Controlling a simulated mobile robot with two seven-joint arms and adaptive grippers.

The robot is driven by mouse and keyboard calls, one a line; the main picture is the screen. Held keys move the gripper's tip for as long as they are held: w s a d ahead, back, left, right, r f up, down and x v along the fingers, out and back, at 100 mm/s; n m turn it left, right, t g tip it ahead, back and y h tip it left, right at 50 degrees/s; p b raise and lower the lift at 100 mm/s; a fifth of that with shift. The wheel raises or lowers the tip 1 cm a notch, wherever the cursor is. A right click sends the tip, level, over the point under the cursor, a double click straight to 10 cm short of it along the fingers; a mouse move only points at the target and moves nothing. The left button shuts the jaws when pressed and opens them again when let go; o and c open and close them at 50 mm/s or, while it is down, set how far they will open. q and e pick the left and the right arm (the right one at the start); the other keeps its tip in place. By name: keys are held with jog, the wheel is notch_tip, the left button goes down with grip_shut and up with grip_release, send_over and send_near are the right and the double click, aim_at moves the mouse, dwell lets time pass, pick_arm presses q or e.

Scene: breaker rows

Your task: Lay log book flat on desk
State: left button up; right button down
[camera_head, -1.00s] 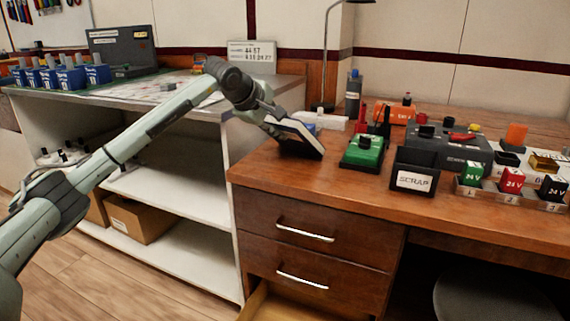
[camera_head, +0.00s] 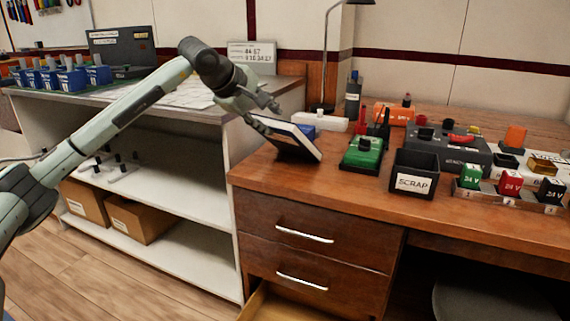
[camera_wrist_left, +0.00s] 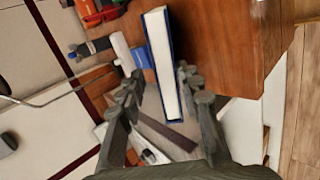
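The log book (camera_head: 292,139), with a dark blue cover and white pages, is tilted at the left end of the desk (camera_head: 335,195). Its lower right side is by the desk top and its upper left end is raised under my left gripper (camera_head: 262,108). In the left wrist view the page edge of the book (camera_wrist_left: 163,60) runs between the spread fingers of my left gripper (camera_wrist_left: 158,85). A gap shows on the left side of the book, and the right finger is close to its cover. Any contact is hard to see. My right gripper is not in view.
A green device (camera_head: 362,153), a black scrap bin (camera_head: 413,176) and a row of coloured blocks (camera_head: 510,190) stand right of the book. A blue item (camera_head: 308,130) and a white strip (camera_head: 322,121) lie behind it. The front strip of the desk is clear.

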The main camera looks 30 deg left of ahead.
pick_arm(q)
jog(key=shift+v, duration=0.8)
jog(key=shift+r, duration=0.1)
notch_tip(320, 180, up, 8)
jog(key=s+p, duration=0.2)
jog(key=p, duration=0.3)
jog(key=shift+s+a+f, duration=0.1)
jog(key=shift+a+f, duration=0.05)
jog(key=shift+f, duration=0.05)
